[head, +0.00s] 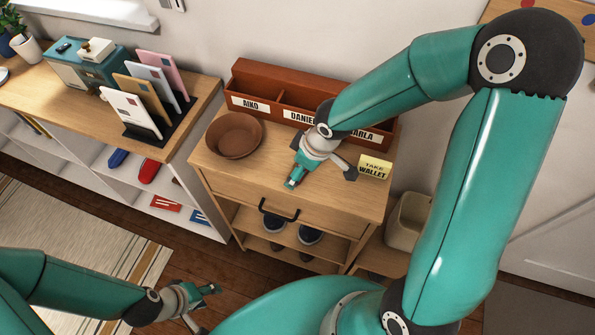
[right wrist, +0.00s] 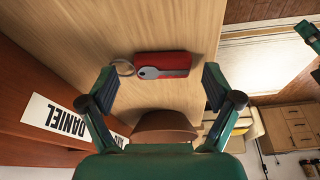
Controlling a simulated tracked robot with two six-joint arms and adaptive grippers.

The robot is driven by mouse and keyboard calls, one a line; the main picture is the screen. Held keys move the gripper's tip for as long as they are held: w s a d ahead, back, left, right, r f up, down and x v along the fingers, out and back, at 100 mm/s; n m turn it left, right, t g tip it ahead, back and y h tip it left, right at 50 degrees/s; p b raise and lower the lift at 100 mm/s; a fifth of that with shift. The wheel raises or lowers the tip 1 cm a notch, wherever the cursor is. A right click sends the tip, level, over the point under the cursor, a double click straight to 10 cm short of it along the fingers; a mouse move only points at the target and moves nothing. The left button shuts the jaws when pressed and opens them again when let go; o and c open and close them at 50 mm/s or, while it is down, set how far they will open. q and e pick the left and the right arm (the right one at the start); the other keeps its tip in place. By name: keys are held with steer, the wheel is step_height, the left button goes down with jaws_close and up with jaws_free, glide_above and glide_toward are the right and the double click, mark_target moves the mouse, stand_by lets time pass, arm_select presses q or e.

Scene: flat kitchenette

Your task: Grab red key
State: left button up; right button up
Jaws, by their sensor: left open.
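The red key (right wrist: 172,60), a red fob with a grey key and a metal ring, lies flat on the wooden cabinet top (right wrist: 180,25) in the right wrist view. My right gripper (right wrist: 160,88) is open, with one finger on each side of the key's position and nothing visibly held. In the head view my right gripper (head: 322,180) is low over the cabinet top, in front of the red-brown organizer (head: 262,84); the key cannot be made out clearly there. My left gripper (head: 206,308) is open and empty above the floor at the lower left.
A brown bowl (head: 234,136) stands left of my right gripper. A yellow "TAKE WALLET" note (head: 375,167) is to its right. The organizer has name labels. A drawer handle (head: 279,211) juts out in front. A letter rack (head: 158,118) stands on the left shelf unit.

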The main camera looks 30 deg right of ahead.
steer(key=c, duration=0.9)
steer(key=shift+r, duration=0.1)
